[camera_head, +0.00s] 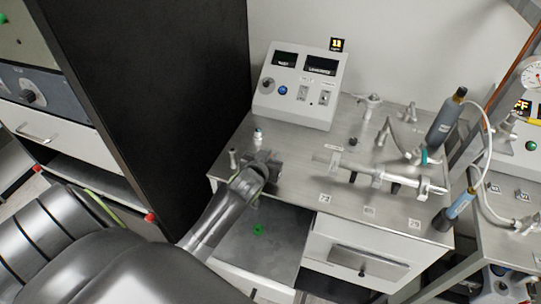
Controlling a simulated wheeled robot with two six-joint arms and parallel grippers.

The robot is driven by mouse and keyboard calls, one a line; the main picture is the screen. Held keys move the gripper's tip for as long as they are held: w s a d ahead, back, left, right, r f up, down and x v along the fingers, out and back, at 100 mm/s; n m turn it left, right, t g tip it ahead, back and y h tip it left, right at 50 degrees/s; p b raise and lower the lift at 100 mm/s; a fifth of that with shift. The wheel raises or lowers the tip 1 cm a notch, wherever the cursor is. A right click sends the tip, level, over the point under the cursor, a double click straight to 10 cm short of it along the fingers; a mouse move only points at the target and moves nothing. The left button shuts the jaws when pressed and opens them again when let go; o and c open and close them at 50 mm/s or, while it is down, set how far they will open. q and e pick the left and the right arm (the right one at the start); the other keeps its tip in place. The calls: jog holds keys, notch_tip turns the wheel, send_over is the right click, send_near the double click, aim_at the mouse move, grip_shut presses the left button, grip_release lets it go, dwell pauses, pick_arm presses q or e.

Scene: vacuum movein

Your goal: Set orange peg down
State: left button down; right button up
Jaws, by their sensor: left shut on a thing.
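My left gripper (262,163) is over the front left part of the metal bench top (300,165), close to its front edge. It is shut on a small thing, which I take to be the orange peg. The fingers and wrist hide it, and no orange colour shows plainly there. I cannot tell whether the held thing touches the bench. My right gripper is not in view.
A white control box (301,85) stands at the back of the bench. A metal tube assembly (380,176) lies across the right half, near a grey cylinder (445,120). Below my arm is an open bay or drawer (285,240) with a green thing (258,230). A tall black cabinet (150,100) stands left.

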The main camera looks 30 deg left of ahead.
pick_arm(q)
jog(key=c, duration=1.4)
grip_release()
jog(key=shift+c, duration=0.2)
